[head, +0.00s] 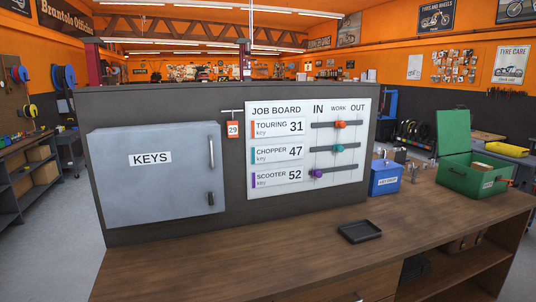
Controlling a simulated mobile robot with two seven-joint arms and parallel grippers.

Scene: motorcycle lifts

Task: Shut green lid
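A green box (463,179) with a small white label stands on the right part of the wooden counter. Its green lid (453,133) is open and stands roughly upright at the back of the box. An orange and dark item (501,182) shows at the box's right side; I cannot tell whether it lies inside or sticks out. Neither of my grippers is in view.
A blue labelled box (386,178) stands left of the green box, with small cups between them. A black tray (359,232) lies on the wooden counter (250,262). A dark panel behind holds a grey KEYS cabinet (158,175) and a job board (307,150).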

